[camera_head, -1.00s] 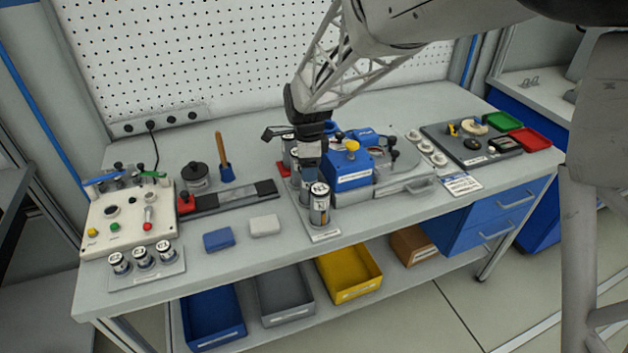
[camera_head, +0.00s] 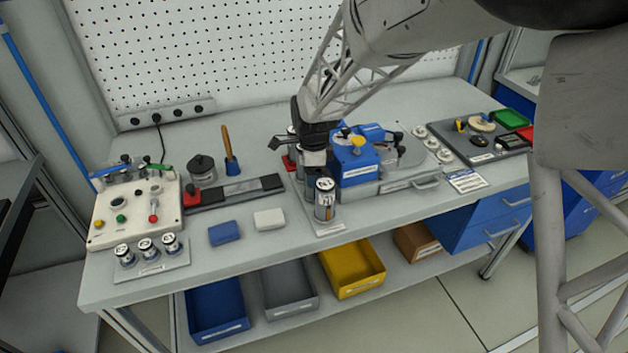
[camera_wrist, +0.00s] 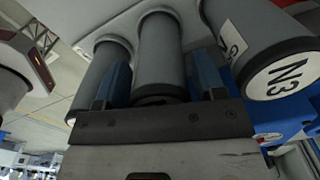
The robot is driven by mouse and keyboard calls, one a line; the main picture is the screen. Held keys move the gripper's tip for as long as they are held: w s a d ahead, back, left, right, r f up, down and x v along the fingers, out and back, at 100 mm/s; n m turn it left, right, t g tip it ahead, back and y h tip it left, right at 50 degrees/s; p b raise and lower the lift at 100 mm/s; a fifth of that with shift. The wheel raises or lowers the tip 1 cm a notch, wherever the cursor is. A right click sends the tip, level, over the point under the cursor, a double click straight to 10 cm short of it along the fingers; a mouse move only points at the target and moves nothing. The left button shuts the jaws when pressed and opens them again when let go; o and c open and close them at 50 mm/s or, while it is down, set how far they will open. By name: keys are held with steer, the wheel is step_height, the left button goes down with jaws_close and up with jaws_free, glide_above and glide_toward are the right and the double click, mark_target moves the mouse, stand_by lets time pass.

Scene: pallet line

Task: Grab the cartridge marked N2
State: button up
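In the wrist view, my gripper (camera_wrist: 160,85) has its two blue fingers on either side of a grey cylindrical cartridge (camera_wrist: 158,45). A narrow gap shows beside it, so the fingers look open around it; its label is hidden. To its right is the cartridge marked N3 (camera_wrist: 278,68). Another grey cartridge (camera_wrist: 98,75) stands to its left. In the head view, my gripper (camera_head: 316,168) is over the cartridge row, behind the front cartridge (camera_head: 325,198) with its white top. The fingertips are hidden there. I cannot read N2 on any cartridge.
The row stands on a pale plate (camera_head: 325,229). A blue machine (camera_head: 354,165) is close on its right. Three more cartridges (camera_head: 147,249) stand on a left plate, beside a control box (camera_head: 110,220). Blue (camera_head: 224,232) and white (camera_head: 269,219) blocks lie in front.

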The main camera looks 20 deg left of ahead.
steer(key=c, duration=0.7)
steer(key=shift+r, duration=0.1)
steer(key=shift+c, duration=0.2)
steer(key=shift+r, duration=4.9)
